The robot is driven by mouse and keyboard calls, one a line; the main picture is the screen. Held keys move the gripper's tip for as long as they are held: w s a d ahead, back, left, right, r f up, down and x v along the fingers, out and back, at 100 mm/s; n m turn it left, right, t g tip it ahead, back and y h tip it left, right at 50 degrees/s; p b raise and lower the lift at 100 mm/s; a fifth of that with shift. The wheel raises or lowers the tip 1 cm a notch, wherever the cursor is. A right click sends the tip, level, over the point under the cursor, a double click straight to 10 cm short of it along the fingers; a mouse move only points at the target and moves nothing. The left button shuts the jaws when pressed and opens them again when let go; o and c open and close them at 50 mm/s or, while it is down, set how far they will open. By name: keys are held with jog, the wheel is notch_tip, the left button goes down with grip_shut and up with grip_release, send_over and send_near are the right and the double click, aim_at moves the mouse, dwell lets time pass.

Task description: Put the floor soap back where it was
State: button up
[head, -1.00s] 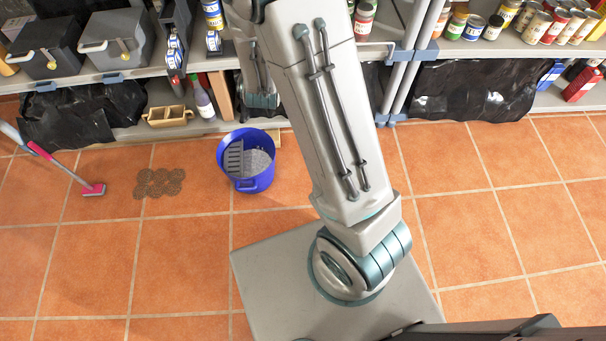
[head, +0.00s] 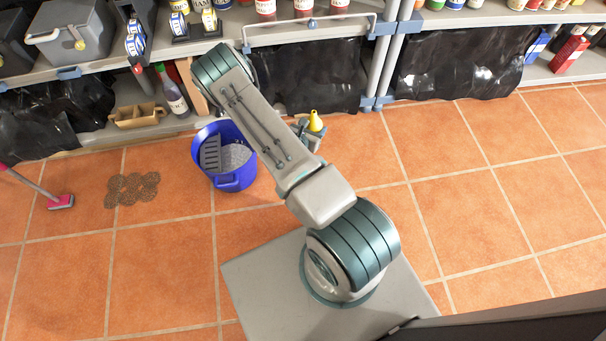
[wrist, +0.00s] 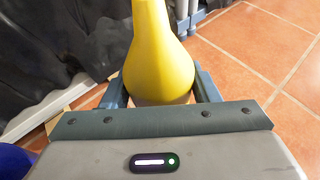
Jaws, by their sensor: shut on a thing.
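A smooth yellow bottle-shaped thing (wrist: 160,55), narrow at the top and wide below, stands out in the wrist view. No label shows on it, so I cannot confirm it is the floor soap. My gripper (wrist: 160,98) is shut on its lower part, with a finger on each side. In the head view the yellow top (head: 316,120) shows to the right of the blue bucket, beside my gripper (head: 308,136), low in front of the shelf. Its base is hidden, so I cannot tell whether it touches the floor.
The blue bucket (head: 232,183) stands close to the left of my gripper. A bottle (head: 175,98) and a wooden caddy (head: 138,116) sit on the low shelf. Black plastic sheeting (head: 305,78) hangs behind. Tiled floor (head: 480,190) is clear to the right.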

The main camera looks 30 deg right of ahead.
jog(key=s+d+f+m+g+h+b, duration=0.1)
jog(key=s+d+f+b, duration=0.35)
jog(key=f, duration=0.65)
jog(key=w+a+f+b, duration=0.2)
jog(key=f, duration=0.1)
jog(key=w+a+f+b, duration=0.2)
jog(key=a+f, duration=0.1)
jog(key=f, duration=0.1)
jog(key=w+a+f+b, duration=0.2)
jog(key=f, duration=0.2)
jog(key=shift+w+a+f+b, duration=0.15)
jog(key=shift+w+b, duration=0.2)
jog(key=shift+w, duration=0.05)
jog(key=o, duration=1.2)
